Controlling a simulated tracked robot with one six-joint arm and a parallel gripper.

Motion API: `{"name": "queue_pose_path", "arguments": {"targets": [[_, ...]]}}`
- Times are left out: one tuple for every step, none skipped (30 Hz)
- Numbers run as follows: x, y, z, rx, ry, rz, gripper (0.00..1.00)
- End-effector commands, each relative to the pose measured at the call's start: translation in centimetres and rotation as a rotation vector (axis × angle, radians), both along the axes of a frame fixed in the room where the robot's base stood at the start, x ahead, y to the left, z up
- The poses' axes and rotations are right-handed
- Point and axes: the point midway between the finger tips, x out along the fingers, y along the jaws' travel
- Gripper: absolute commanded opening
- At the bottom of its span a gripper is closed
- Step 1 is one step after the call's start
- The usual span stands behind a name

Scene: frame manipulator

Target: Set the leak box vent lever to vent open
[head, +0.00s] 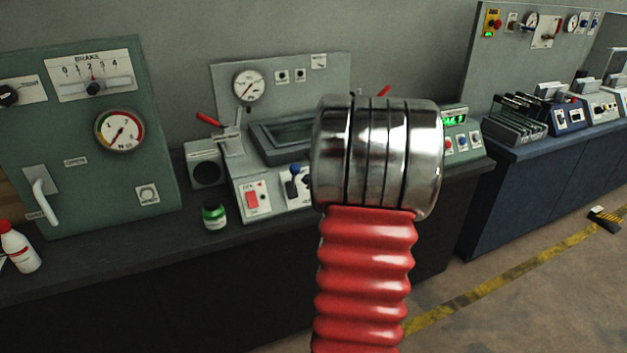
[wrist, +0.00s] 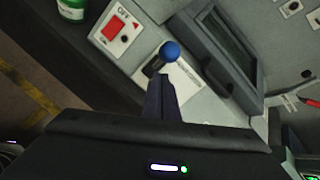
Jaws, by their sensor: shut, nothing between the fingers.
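The leak box is the grey unit (head: 238,178) on the dark bench in the head view, with a gauge panel behind it and a dark-lidded basin. A short lever with a blue ball knob (head: 294,169) stands on its sloped front; its small label is unreadable. In the wrist view the blue knob (wrist: 170,51) leans up and right from a dark base. My gripper (wrist: 161,79) is shut and empty, its fingertips close to the lever base, just below the knob in the picture. Whether they touch cannot be told. In the head view my arm hides the gripper and the box's right part.
A red OFF switch (wrist: 114,30) sits left of the lever. The basin frame (wrist: 215,60) is right of it. A green jar (head: 214,215) stands on the bench left of the box. Red-handled levers (head: 208,118) rise at the back. A green brake panel (head: 85,140) stands further left.

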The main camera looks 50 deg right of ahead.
Motion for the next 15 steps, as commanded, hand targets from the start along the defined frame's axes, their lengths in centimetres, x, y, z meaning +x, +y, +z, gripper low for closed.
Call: {"name": "queue_pose_path", "arguments": {"targets": [[0.0,0.0,0.2,-0.001,-0.001,0.000,0.00],[0.0,0.0,0.3,-0.001,-0.001,0.000,0.00],[0.0,0.0,0.4,0.000,-0.001,-0.001,0.00],[0.0,0.0,0.5,0.000,-0.001,-0.001,0.00],[0.0,0.0,0.6,0.000,-0.001,-0.001,0.00],[0.0,0.0,0.8,-0.001,0.000,-0.001,0.00],[0.0,0.0,0.9,-0.001,0.000,0.000,0.00],[0.0,0.0,1.0,-0.001,0.000,-0.001,0.00],[0.0,-0.1,1.1,0.000,-0.001,-0.001,0.00],[-0.1,-0.1,1.2,-0.001,-0.001,-0.002,0.00],[-0.1,-0.1,1.3,-0.001,-0.001,-0.002,0.00],[-0.1,-0.1,1.4,-0.001,-0.001,-0.002,0.00],[-0.1,-0.1,1.4,-0.001,-0.001,-0.002,0.00],[-0.1,-0.1,1.4,0.000,0.000,-0.002,0.00],[-0.1,-0.1,1.4,0.000,0.000,-0.002,0.00]]}}
